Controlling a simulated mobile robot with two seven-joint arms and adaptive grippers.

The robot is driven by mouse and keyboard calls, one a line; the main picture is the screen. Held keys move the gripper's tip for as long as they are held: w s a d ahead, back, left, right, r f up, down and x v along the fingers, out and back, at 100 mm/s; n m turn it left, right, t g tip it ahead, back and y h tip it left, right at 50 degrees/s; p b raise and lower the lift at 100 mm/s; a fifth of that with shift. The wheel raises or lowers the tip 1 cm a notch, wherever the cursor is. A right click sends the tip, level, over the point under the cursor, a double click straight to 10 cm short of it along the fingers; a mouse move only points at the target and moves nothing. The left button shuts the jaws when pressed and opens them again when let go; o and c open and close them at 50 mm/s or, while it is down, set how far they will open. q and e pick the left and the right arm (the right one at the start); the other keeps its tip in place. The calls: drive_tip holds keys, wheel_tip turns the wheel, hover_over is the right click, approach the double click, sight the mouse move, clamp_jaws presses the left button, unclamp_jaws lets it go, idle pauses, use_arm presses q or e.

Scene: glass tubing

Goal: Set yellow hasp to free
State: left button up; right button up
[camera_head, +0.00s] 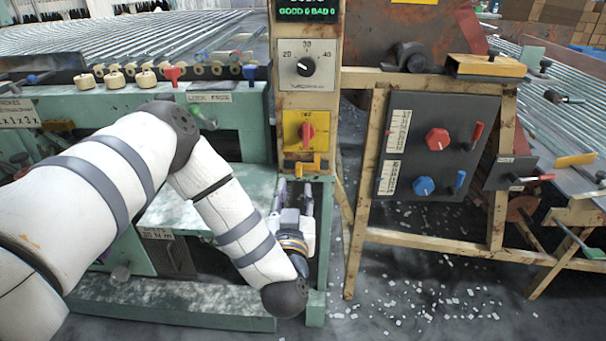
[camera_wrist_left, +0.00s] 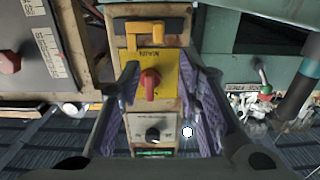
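The yellow hasp (camera_head: 303,168) sits on the wooden post, just below a yellow switch plate (camera_head: 293,126) with a red rotary knob (camera_head: 307,133). In the left wrist view, which is upside down, the hasp (camera_wrist_left: 145,28) is at the top, above the plate marked MAIN. My left gripper (camera_head: 297,190) is below the hasp in the head view, pointing up at the post. In the left wrist view its purple fingers (camera_wrist_left: 162,76) are spread wide with nothing between them, framing the plate and knob. The hasp lies beyond the fingertips, apart from them. My right gripper is out of view.
A dial (camera_head: 306,66) and a counter display (camera_head: 306,11) are higher on the post. A dark panel (camera_head: 440,150) with red and blue knobs stands to the right. A green machine frame (camera_head: 230,130) stands to the left. Glass shards litter the floor.

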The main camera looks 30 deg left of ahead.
sight(299, 169)
use_arm(q)
drive_tip(key=x, duration=0.9)
drive_tip(key=shift+w+a+f, duration=0.1)
drive_tip(key=shift+w+f, duration=0.05)
drive_tip(key=shift+w, duration=0.2)
drive_tip(key=shift+c, duration=0.3)
clamp_jaws()
